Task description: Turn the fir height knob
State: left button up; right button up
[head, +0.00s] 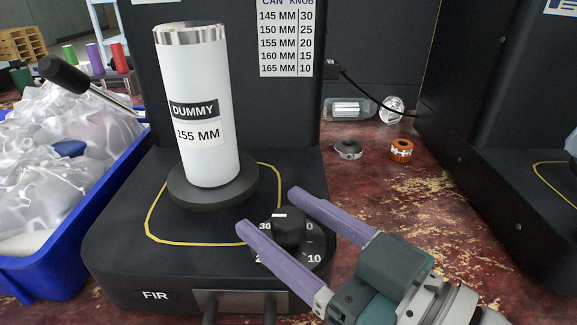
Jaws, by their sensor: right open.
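The fir height knob (290,231) is a black round knob on a numbered dial at the front right of the machine labelled FIR (155,295). Its white mark points to the far side, just right of the 30; my gripper hides some numbers. My right gripper (269,211) is open, its purple fingers on either side of the knob; I cannot tell whether they touch it. A white can (207,155) marked DUMMY 155 MM stands upright on the round plate (180,198). The chart (286,38) pairs 155 MM with 20. My left gripper is out of view.
A blue bin (100,205) of plastic bags stands at the left, with a black-handled lever (64,73) above it. A dark ring (348,149), an orange ring (401,150) and a clear jar (349,108) lie behind right. Another black machine (520,170) stands at the right.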

grip_shut()
dwell(0.4)
jog(key=shift+n+g+y, duration=0.3)
jog(key=shift+g, duration=0.1)
jog(key=shift+n+g+y+p, duration=0.3)
jog(key=shift+n+g+y, duration=0.5)
jog(key=shift+n+g, duration=0.15)
jog(key=n+g+y, duration=0.1)
jog(key=g, duration=0.1)
jog(key=n+g+b, duration=0.1)
jog(key=shift+d+f+g+y, duration=0.1)
jog(key=shift+f+g+y, duration=0.1)
jog(key=shift+g+y, duration=0.2)
jog(key=n+g+y+b, duration=0.1)
jog(key=n+g+b, duration=0.2)
jog(key=shift+g+b, duration=0.3)
jog(key=shift+g, duration=0.05)
jog(key=shift+r+n+g+b, duration=0.1)
jog(key=shift+n+g+b, duration=0.55)
jog(key=shift+g+b, duration=0.35)
